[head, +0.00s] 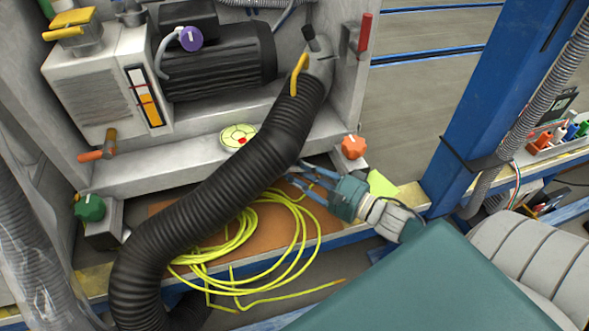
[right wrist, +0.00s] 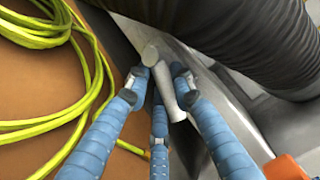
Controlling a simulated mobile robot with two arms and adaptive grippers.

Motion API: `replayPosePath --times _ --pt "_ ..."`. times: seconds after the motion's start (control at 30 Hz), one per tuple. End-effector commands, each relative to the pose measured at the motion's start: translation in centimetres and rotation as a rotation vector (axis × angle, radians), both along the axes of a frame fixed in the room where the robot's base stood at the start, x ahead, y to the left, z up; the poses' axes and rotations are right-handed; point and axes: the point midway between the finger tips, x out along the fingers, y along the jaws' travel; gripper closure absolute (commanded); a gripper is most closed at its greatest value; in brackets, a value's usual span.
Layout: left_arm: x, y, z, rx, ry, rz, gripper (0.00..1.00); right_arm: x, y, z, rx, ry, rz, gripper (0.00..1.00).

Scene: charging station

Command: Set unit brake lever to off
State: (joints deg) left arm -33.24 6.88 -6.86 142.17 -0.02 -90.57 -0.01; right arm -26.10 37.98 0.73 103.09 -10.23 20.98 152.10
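A pale grey lever-like bar (right wrist: 163,82) with a round end stands out from a grey metal surface in the right wrist view. My right gripper (right wrist: 155,87) has blue fingers spread on both sides of this bar, with a third finger below it. I cannot tell whether any finger touches it. In the head view my right gripper (head: 305,182) reaches in from the right, its fingertips partly behind the black hose; the bar is hidden there. No label shows that this bar is the brake lever. A red lever (head: 365,34) stands upright at the unit's upper right. My left gripper is not in view.
A thick black corrugated hose (head: 205,195) crosses in front of the unit. Coiled yellow cable (head: 245,245) lies on a brown board (right wrist: 35,90). An orange knob (head: 353,147) is close to the right gripper. An orange-handled valve (head: 97,150) and green knob (head: 89,208) are at left.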

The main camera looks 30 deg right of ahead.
Motion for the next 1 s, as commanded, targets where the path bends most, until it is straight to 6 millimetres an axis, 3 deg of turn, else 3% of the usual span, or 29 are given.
replayPosePath --times 0.23,0.6,0.9,0.93,1.0 --pt "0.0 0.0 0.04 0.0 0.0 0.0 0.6 0.03 0.08 0.03 0.02 -0.005 0.002 1.0" --pt "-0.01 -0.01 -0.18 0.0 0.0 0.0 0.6 0.14 0.41 -0.5 0.231 -0.067 0.002 1.0" --pt "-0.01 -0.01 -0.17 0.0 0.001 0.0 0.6 0.15 0.36 -0.39 0.242 -0.071 0.0 1.0" --pt "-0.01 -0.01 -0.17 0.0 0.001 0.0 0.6 0.15 0.35 -0.4 0.242 -0.071 0.0 0.74" --pt "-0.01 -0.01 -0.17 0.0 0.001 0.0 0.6 0.15 0.36 -0.38 0.242 -0.071 0.0 0.6"
